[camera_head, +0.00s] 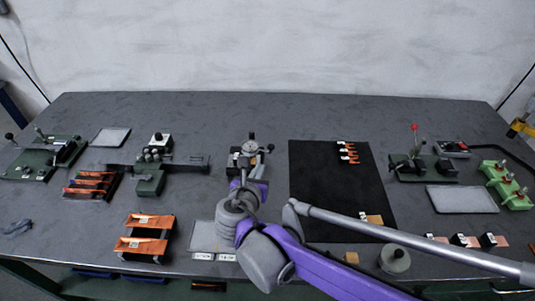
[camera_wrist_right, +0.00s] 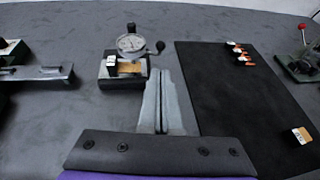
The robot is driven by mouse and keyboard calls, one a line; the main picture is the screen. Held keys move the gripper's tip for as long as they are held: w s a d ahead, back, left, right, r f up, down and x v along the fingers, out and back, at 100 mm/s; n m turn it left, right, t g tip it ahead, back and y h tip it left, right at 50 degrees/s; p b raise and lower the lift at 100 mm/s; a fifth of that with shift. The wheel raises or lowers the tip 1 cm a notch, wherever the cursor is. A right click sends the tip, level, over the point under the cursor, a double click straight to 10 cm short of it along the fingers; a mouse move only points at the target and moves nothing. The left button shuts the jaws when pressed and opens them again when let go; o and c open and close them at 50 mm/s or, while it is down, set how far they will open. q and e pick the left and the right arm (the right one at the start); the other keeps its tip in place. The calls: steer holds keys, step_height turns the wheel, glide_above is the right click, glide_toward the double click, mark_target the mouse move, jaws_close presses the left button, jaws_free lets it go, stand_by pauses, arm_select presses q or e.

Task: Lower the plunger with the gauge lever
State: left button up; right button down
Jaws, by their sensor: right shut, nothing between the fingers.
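The dial gauge (camera_head: 250,146) stands on a dark base at the table's middle, with a round white face. In the right wrist view the gauge (camera_wrist_right: 131,43) is upright, and its lever ends in a black ball knob (camera_wrist_right: 160,47) on the right. A copper-coloured piece (camera_wrist_right: 129,67) with a white tag lies on the base below the dial; the plunger tip is too small to make out. My right gripper (camera_head: 248,176) is in front of the gauge. Its fingers (camera_wrist_right: 160,76) are shut and empty, with the knob just beyond their tips; contact cannot be told. My left gripper is not in view.
A black mat (camera_head: 325,180) with several tagged copper pieces (camera_head: 347,152) lies to the right. A green-black clamp device (camera_head: 150,178) stands to the left of the gauge. A light grey plate (camera_head: 205,236) lies in front.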

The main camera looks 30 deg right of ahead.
mark_target(273, 146)
steer(key=b+x, duration=0.1)
steer(key=x, duration=1.3)
steer(key=shift+w+d+n+t+y+b, duration=0.1)
steer(key=shift+d+n+t+y+b, duration=0.3)
steer(key=shift+d+n+y, duration=0.1)
steer(key=shift+w+d+n+t+y, duration=0.15)
steer(key=shift+d+n+t+y, duration=0.35)
steer(key=shift+n+y, duration=0.15)
steer(key=shift+w+d+n+y+b, duration=0.15)
steer(key=shift+n+y+b, duration=0.1)
steer(key=shift+b, duration=0.15)
steer(key=shift+w+d, duration=0.4)
steer(key=shift+d, duration=0.15)
steer(key=shift+w+d+b, duration=0.35)
steer(key=shift+w+d, duration=0.05)
steer(key=shift+w, duration=0.05)
steer(key=shift+w+d, duration=0.5)
steer(key=shift+w, duration=0.1)
steer(key=shift+w+d, duration=0.25)
steer(key=shift+w, duration=0.55)
